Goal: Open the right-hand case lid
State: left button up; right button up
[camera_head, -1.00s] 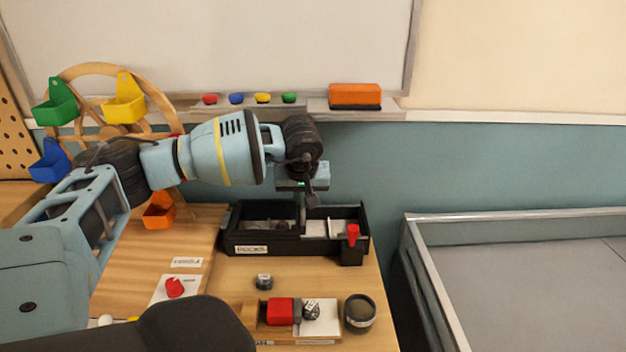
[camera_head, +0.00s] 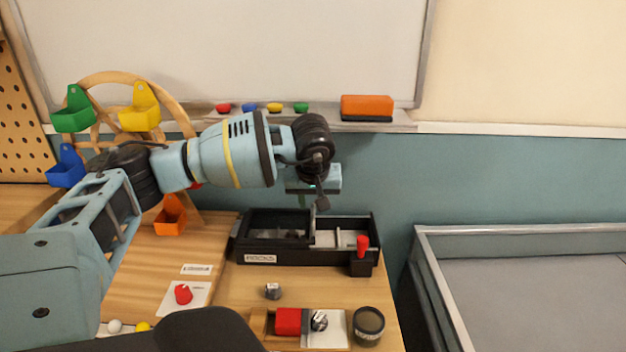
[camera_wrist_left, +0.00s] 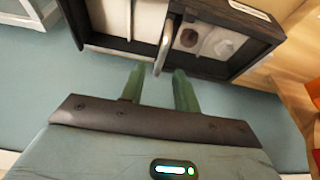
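The black case (camera_head: 310,255) with a "ROCKS" label stands at the back of the wooden bench. In the head view its left part is dark inside a black frame, and its right part shows pale contents. A metal bar (camera_wrist_left: 163,45) stands at the middle divider; I cannot tell whether a lid covers either part. My left gripper (camera_head: 303,200) is behind and above the case's back edge. In the left wrist view its green fingers (camera_wrist_left: 158,88) are apart and empty, pointing at the case, with the bar's end beyond the gap. My right gripper is out of view.
A red-topped post (camera_head: 362,245) stands at the case's front right corner. A small tray with a red block (camera_head: 289,321), a round dark cup (camera_head: 368,324) and a small dark piece (camera_head: 272,291) stand in front. A wooden wheel with coloured bins (camera_head: 140,107) is at left.

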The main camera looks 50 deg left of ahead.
pick_arm(q)
jog(key=v, duration=0.4)
jog(key=shift+s+d+r, duration=0.15)
jog(key=shift+r, duration=0.4)
